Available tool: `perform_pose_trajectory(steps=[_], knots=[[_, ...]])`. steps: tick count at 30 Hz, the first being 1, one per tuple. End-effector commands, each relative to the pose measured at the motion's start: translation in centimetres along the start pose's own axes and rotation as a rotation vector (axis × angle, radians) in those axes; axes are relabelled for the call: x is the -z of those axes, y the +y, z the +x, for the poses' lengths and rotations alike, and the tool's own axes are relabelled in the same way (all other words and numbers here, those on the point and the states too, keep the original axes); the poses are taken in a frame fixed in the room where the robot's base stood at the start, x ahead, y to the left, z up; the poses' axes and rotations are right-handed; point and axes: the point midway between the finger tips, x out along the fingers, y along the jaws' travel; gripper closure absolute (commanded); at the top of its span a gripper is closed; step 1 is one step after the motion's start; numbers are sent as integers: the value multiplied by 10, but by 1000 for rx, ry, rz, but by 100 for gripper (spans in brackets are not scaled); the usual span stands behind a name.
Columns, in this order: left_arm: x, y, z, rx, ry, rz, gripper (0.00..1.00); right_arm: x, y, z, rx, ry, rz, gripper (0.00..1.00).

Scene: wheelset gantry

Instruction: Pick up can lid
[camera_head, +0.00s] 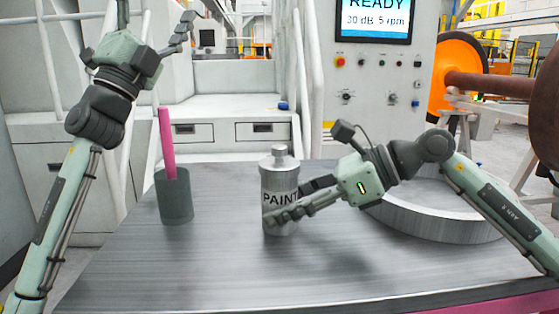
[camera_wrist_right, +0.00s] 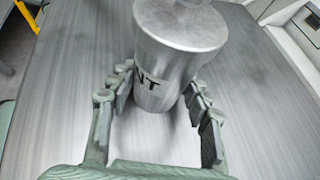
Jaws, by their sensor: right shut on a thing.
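A silver can marked PAINT (camera_head: 280,183) stands upright on the metal table. Its lid (camera_head: 279,160), with a small knob on top, sits on the can. My right gripper (camera_head: 289,203) is shut on the can's body from the right, below the lid. In the right wrist view the can (camera_wrist_right: 160,97) is between the two fingers, and the lid (camera_wrist_right: 182,28) shows above them. My left gripper (camera_head: 155,18) is open and empty, raised high at the upper left, well away from the can.
A dark green cup (camera_head: 174,203) holding a pink stick (camera_head: 167,140) stands left of the can on the table (camera_head: 230,275). A large round metal tray (camera_head: 430,222) lies at the right, beneath my right arm. The table's front middle is clear.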

Motion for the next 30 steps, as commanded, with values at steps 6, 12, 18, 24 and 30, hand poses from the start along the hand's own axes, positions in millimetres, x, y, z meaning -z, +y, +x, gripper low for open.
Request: perform_pose_trajectory(steps=[6, 12, 18, 24, 30], knots=[[174, 42, 48, -65, 631, 329, 20, 1, 0, 0, -1, 2, 0, 74], [260, 102, 12, -136, 1209, 658, 20, 1, 0, 0, 0, 2, 0, 74], [262, 146, -45, -257, 1769, 882, 20, 1, 0, 0, 0, 2, 0, 74], [237, 138, -76, -459, 2273, 923, 20, 1, 0, 0, 0, 2, 1, 74], [213, 92, -77, -688, 2558, 892, 20, 1, 0, 0, 0, 2, 1, 74]])
